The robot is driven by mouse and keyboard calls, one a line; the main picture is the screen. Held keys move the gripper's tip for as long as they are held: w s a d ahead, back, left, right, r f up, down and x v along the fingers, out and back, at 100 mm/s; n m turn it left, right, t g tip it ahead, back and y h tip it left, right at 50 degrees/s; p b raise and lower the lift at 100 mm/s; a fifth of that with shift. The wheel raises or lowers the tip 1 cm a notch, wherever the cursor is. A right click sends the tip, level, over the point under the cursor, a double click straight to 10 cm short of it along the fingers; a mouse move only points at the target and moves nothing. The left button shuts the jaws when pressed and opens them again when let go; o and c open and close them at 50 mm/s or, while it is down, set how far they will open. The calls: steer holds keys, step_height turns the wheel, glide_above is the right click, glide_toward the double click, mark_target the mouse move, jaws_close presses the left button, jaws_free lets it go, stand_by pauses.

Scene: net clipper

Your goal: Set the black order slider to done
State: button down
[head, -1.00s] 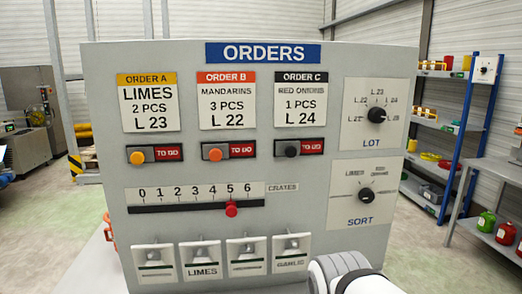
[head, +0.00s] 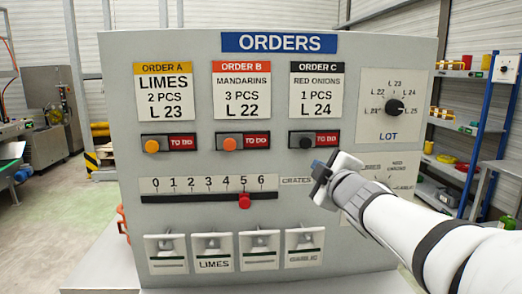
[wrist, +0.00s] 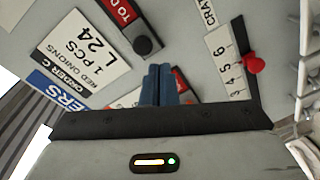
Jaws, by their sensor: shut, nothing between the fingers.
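The black order slider is the black knob (head: 306,143) under the Order C card (head: 317,95), at the left end of its track. A red "TO DO" label (head: 327,138) shows to its right. In the wrist view the black knob (wrist: 143,45) is just beyond the fingertips, with part of its red label (wrist: 121,10) at the top edge. My gripper (head: 318,170) is shut and empty, just below and slightly right of the knob, apparently apart from it. Its blue fingers (wrist: 158,85) are together in the wrist view.
Orange sliders of Order A (head: 152,146) and Order B (head: 230,144) sit left, both showing "TO DO". The red crates knob (head: 244,201) is below left, near 5. The lot dial (head: 394,107) is at right. My arm partly covers the sort panel (head: 398,165).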

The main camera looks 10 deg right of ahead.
mark_target(298, 143)
steer(key=a+r+n+y, duration=0.2)
steer(key=n+y, duration=0.1)
steer(key=a+r+n+y, duration=0.1)
steer(key=n, duration=0.1)
steer(key=shift+w+y, duration=0.3)
steer(key=shift+w, duration=0.05)
steer(key=w+p, duration=0.3)
steer(key=w, duration=0.6)
steer(key=shift+w+d, duration=0.1)
steer(key=shift+w, duration=0.05)
steer(key=shift+w+d+f, duration=0.1)
steer(key=shift+d+f, duration=0.1)
steer(key=shift+d, duration=0.1)
